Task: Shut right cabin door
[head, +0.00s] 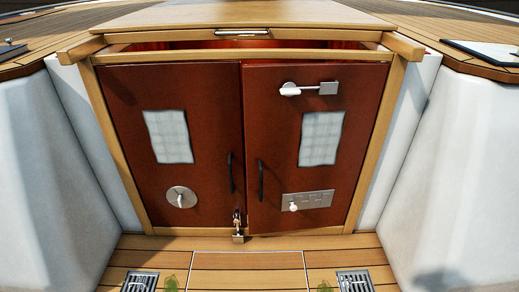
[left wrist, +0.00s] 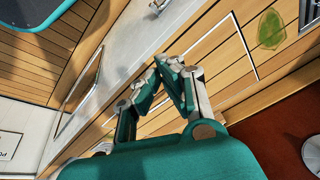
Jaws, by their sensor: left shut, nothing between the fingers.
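The right cabin door (head: 275,150) is reddish brown, with a pale window, a dark vertical handle (head: 261,181), a latch at the top and a switch plate low down. It stands in the wooden frame beside the left cabin door (head: 217,130), which looks shut. The right door's lower edge sits slightly lower than the left door's, so it looks nearly flush; I cannot tell if it is fully shut. My left gripper (left wrist: 172,72) shows only in the left wrist view, shut and empty, its fingertips together above planked flooring. My right gripper is in neither view.
A small metal latch (head: 238,228) stands at the sill where the doors meet. White cockpit seats (head: 38,170) flank the doorway. A wooden hatch top (head: 235,14) lies above.

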